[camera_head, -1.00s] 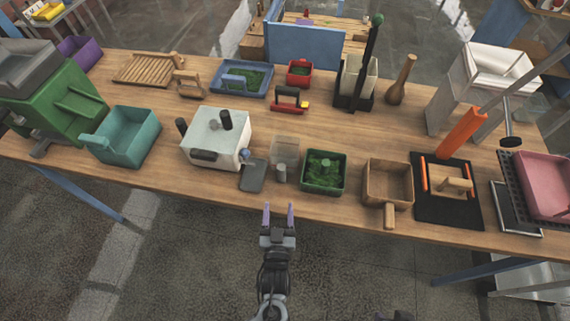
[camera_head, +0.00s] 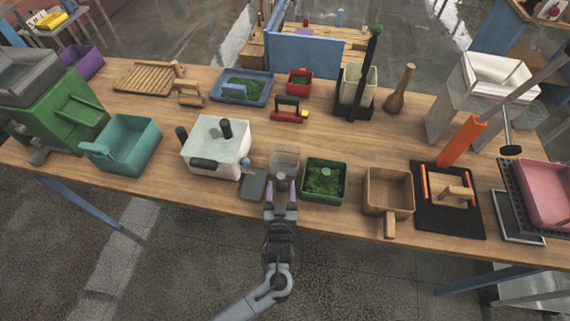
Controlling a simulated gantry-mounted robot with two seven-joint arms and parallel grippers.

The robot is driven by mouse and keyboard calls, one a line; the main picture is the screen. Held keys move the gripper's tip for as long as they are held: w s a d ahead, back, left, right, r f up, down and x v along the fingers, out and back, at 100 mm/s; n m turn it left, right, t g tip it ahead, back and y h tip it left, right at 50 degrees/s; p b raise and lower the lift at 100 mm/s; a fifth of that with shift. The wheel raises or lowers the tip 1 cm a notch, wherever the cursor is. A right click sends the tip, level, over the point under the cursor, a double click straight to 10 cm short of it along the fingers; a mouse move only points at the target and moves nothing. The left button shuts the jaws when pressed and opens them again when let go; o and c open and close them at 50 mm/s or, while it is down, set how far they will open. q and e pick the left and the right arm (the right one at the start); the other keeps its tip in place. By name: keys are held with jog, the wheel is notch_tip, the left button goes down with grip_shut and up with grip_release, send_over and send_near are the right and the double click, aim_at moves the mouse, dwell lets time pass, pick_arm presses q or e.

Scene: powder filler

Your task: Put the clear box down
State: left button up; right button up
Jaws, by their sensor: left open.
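The clear box (camera_head: 285,158) stands upright on the wooden table, between the white machine and a green box of green contents. A small grey cylindrical handle shows at its front. My left gripper (camera_head: 282,187) is at the front of the clear box, its two purple fingers apart on either side of the handle. I cannot tell whether the fingers touch it. The gripper partly hides the handle. My right gripper is not in view.
The white machine (camera_head: 216,148) and a grey plate (camera_head: 253,183) are left of the gripper. The green box (camera_head: 324,180) is close on the right, then a wooden box with a handle (camera_head: 387,190). Bare table lies behind the clear box.

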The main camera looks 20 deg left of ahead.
pick_arm(q)
jog(key=shift+w+a, duration=0.15)
jog(key=shift+w, duration=0.25)
grip_shut()
